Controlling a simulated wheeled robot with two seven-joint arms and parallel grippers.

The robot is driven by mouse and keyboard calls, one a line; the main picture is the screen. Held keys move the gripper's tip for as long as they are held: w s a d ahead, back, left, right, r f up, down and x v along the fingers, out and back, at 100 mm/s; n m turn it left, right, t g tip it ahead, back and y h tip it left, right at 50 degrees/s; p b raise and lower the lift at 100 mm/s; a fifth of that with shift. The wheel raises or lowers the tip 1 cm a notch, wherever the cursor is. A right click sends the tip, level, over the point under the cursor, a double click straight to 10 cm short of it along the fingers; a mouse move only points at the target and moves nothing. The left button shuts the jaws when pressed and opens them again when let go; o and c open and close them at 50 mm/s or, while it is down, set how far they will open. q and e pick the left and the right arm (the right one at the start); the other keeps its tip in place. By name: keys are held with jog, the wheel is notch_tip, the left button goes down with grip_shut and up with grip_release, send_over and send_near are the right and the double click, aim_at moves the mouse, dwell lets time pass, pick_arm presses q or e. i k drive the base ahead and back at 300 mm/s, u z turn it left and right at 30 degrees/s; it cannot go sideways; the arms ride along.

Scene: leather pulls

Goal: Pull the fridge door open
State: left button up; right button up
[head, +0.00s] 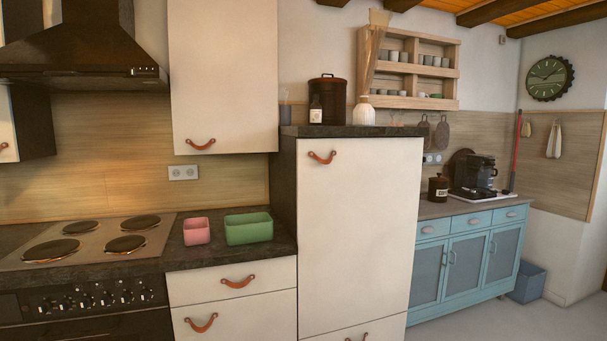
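A tall cream cabinet front (360,235), which looks like the fridge door, stands in the middle of the head view. It appears closed, flush with its dark side panel. A brown leather pull (322,157) is fixed near its top left corner. A lower cream front with another leather pull sits below it, cut off by the bottom edge. Neither of my grippers is in view.
A counter (220,260) with a stove (95,240), a pink box (196,231) and a green box (248,228) is on the left. A blue sideboard (465,262) stands at the right. Open floor (520,325) shows at the lower right.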

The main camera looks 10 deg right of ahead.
aim_at(358, 199)
jog(key=i, duration=0.8)
jog(key=z, duration=2.25)
jog(key=i, duration=1.4)
jog(key=u, duration=1.2)
